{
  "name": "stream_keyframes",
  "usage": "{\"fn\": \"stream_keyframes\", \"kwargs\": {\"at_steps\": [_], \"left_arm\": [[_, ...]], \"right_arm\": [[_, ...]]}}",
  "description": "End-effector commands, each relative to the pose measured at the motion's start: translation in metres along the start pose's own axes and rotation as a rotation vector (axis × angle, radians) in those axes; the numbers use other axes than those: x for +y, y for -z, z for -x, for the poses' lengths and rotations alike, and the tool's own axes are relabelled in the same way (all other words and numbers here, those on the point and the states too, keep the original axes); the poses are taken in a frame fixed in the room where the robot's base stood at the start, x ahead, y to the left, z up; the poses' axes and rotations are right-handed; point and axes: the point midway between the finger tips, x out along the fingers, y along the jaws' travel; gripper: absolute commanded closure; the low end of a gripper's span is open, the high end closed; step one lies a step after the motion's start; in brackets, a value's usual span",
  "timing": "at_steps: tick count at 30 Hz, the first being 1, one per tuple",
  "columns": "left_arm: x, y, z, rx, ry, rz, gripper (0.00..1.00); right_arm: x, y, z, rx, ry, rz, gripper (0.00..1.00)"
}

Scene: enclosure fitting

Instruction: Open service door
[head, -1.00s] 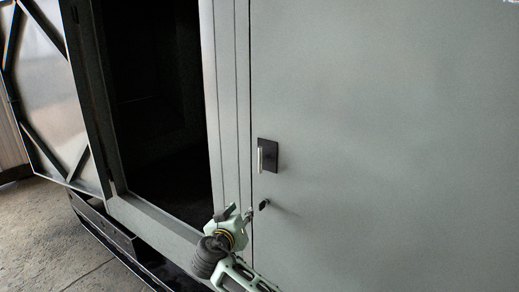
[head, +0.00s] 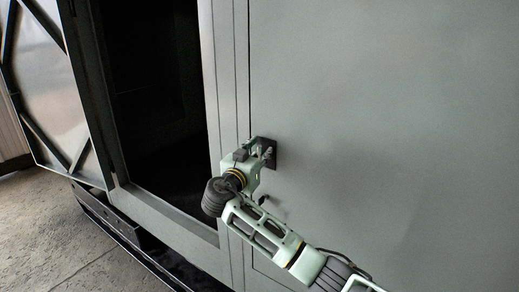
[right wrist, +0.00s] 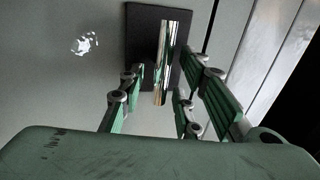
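The grey service door (head: 400,120) is a large flat panel and stands closed. Its handle is a shiny upright bar (right wrist: 166,60) on a black plate (head: 273,163); the plate also shows in the right wrist view (right wrist: 143,20). My right gripper (head: 264,150) is at the handle and partly hides it in the head view. In the right wrist view the green fingers of the right gripper (right wrist: 169,75) are apart, with the lower part of the bar between them. I cannot tell whether either finger touches it. My left gripper is not in view.
A small dark lock (head: 263,199) sits on the door below the handle. Left of the door is a dark open compartment (head: 155,90) with a grey frame. Another braced door panel (head: 50,80) stands open at the far left. Concrete floor (head: 50,240) shows at lower left.

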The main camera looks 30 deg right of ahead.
Motion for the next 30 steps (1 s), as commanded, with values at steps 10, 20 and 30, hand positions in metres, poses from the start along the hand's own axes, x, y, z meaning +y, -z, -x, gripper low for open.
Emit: {"fn": "stream_keyframes", "kwargs": {"at_steps": [10,20,30], "left_arm": [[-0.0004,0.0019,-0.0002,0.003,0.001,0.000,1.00],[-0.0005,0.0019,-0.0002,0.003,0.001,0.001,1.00],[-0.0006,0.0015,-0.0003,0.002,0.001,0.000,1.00]], "right_arm": [[-0.0001,-0.0008,-0.0007,-0.001,0.000,0.001,0.79],[-0.0001,-0.0008,-0.0005,-0.001,0.000,0.001,1.00],[-0.0001,-0.0010,-0.0004,-0.001,0.000,0.001,1.00]]}}
